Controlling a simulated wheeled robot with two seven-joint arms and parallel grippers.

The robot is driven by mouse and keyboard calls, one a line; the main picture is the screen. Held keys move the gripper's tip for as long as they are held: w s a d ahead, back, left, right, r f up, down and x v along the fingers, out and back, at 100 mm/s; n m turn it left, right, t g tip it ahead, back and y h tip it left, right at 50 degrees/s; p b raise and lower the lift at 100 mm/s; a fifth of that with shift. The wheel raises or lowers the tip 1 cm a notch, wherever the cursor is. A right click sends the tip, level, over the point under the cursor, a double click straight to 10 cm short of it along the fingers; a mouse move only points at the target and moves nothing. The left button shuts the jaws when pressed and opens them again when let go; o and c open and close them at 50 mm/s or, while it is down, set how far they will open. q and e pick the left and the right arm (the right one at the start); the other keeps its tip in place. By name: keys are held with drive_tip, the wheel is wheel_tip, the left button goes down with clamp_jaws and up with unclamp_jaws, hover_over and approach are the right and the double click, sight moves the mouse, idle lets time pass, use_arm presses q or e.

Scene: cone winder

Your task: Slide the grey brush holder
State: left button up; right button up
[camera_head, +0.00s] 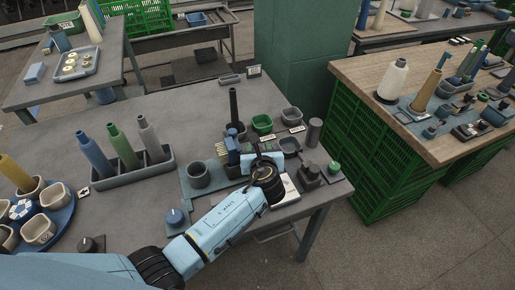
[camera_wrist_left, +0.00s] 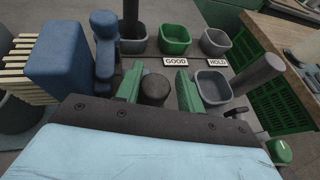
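My left gripper (camera_head: 266,170) reaches over the right part of the grey table. In the left wrist view its green fingers (camera_wrist_left: 158,90) are apart, with a dark round knob (camera_wrist_left: 153,88) between them; a gap shows on the right, and I cannot tell if the left finger touches. A blue brush (camera_head: 232,150) with pale bristles is left of the gripper; it also shows in the left wrist view (camera_wrist_left: 70,60). A grey round cup (camera_head: 198,177) near the bristles may be the brush holder; I cannot be sure. My right gripper is out of view.
Behind the gripper are a dark rod (camera_head: 233,105) in a grey cup, a green bin (camera_head: 262,123), a grey bin (camera_head: 291,116) and a grey tray (camera_head: 290,145). A grey cylinder (camera_head: 314,132) and green button (camera_head: 334,167) stand at right. A bobbin rack (camera_head: 135,173) is at left.

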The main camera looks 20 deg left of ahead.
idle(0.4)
use_arm(q)
drive_tip(key=shift+s, duration=0.15)
drive_tip(key=p+v, duration=0.3)
drive_tip(key=v, duration=1)
drive_tip(key=shift+r, duration=0.2)
drive_tip(key=shift+d, duration=0.1)
